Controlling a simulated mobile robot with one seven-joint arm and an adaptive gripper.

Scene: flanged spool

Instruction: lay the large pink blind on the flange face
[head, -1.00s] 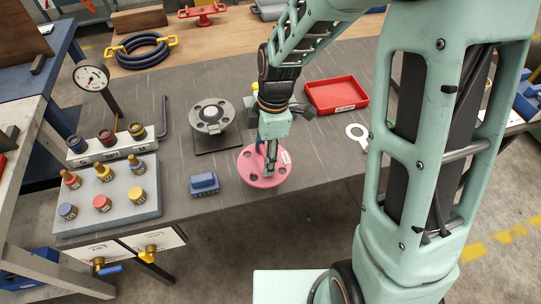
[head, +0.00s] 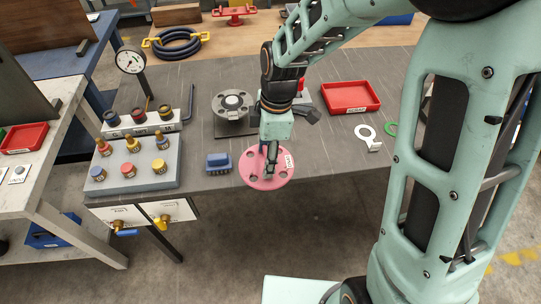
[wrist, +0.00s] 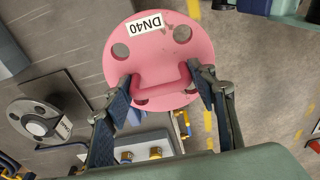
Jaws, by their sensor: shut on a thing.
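The large pink blind (head: 262,180) is a round disc with bolt holes and a white label reading DN40. My gripper (head: 271,152) is shut on it, with the fingers on either side of a raised pink bar across its face. The blind also fills the middle of the wrist view (wrist: 150,55). In the head view it shows at the bench's front edge. The grey flange (head: 233,103) stands on a dark square plate behind and left of the blind, with bolt holes and a pale centre. It also shows at the left of the wrist view (wrist: 36,122), apart from the blind.
A blue block (head: 218,163) lies left of the blind. A grey stand with several coloured knobs (head: 135,170) is further left, with a gauge (head: 131,61) behind. A red tray (head: 350,97) and a white ring tag (head: 366,134) lie to the right.

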